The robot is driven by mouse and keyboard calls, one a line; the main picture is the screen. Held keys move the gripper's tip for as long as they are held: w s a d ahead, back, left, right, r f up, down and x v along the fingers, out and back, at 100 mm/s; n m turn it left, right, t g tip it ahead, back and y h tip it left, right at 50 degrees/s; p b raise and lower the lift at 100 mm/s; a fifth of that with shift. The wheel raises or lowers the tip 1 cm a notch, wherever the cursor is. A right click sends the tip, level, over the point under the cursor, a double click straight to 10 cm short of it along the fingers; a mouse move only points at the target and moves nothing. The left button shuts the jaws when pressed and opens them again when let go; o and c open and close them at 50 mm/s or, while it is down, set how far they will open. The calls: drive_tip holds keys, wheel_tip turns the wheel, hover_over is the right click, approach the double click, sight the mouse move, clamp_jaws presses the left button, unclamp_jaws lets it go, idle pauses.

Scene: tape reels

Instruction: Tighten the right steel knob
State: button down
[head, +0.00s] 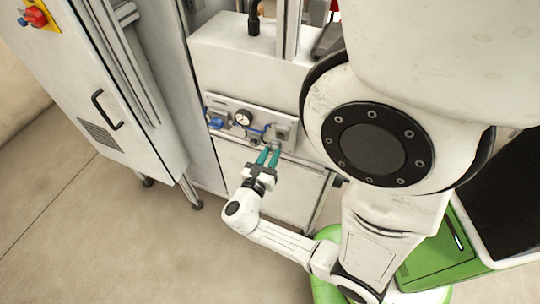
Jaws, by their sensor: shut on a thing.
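A small grey panel (232,107) on the front of the cabinet carries a round gauge (243,118), a blue knob (216,123) at its left and a blue hose (258,130). The right steel knob (276,145) is at the panel's lower right and is small, partly hidden by the fingertips. My gripper (269,153) has two teal fingers that reach up to this knob from below. They are shut on it. The exact contact and the knob's turn angle are too small to tell.
A tall grey cabinet (110,130) with a black handle (107,110) stands at the left. A red and blue switch on a yellow plate (40,16) is at top left. Bare floor (110,240) is free in front. My own arm fills much of the right.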

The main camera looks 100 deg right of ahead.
drive_tip(key=m+b, duration=0.2)
drive_tip(key=m, duration=0.3)
drive_tip(key=shift+w+f+m, duration=0.1)
drive_tip(key=shift+m, duration=0.3)
drive_tip(key=m+b, duration=0.2)
drive_tip(key=m, duration=0.3)
drive_tip(key=shift+b, duration=0.35)
idle(0.3)
drive_tip(key=c, duration=0.9)
unclamp_jaws()
drive_tip(key=shift+a, duration=0.1)
drive_tip(key=b+v, duration=0.1)
drive_tip(key=v, duration=0.9)
drive_tip(key=shift+a, duration=0.35)
